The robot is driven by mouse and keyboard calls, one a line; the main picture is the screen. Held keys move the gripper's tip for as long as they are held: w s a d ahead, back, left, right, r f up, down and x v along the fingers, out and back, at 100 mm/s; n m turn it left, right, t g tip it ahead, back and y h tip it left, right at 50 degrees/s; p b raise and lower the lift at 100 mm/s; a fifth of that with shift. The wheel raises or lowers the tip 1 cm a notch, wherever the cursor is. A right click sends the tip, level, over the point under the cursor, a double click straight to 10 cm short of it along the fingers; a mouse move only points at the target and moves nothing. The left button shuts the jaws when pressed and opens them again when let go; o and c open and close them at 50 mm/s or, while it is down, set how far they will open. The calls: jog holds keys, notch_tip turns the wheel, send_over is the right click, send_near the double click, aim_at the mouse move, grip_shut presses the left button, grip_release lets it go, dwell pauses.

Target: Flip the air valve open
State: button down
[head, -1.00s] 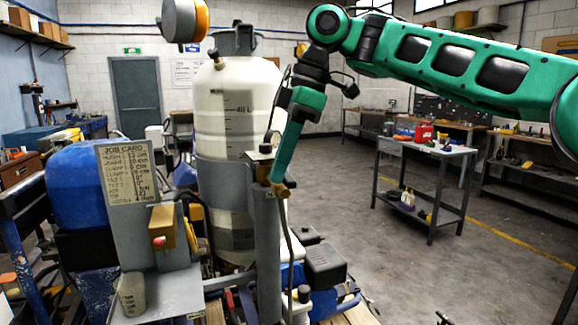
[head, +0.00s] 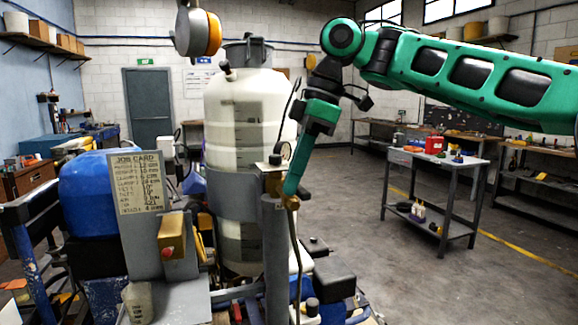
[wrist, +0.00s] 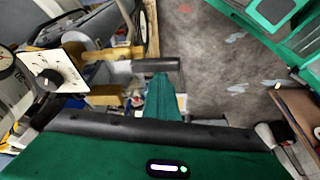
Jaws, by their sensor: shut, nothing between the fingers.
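A small brass fitting (head: 292,203), which looks like the air valve, sits beside the top of a grey post (head: 272,250) in front of the white tank. A dark hose hangs below it. My gripper (head: 289,190) points down, with its green fingertips at the fitting, touching or very close; I cannot tell which. It is shut with nothing held. In the wrist view the green fingers (wrist: 165,95) reach toward a grey bar (wrist: 150,65). The valve's lever is not clear in either view, so I cannot tell its position.
The white tank (head: 245,120) stands behind the post. A job card (head: 137,182) and a brass box with a red button (head: 172,236) are to the left. A white plate with a black knob (wrist: 50,80) is left in the wrist view. Open floor (head: 350,230) lies right.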

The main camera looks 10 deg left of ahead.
jog(key=s+a, duration=0.2)
jog(key=a, duration=0.2)
jog(key=v, duration=1)
jog(key=shift+w+d, duration=0.15)
jog(key=shift+w, duration=0.25)
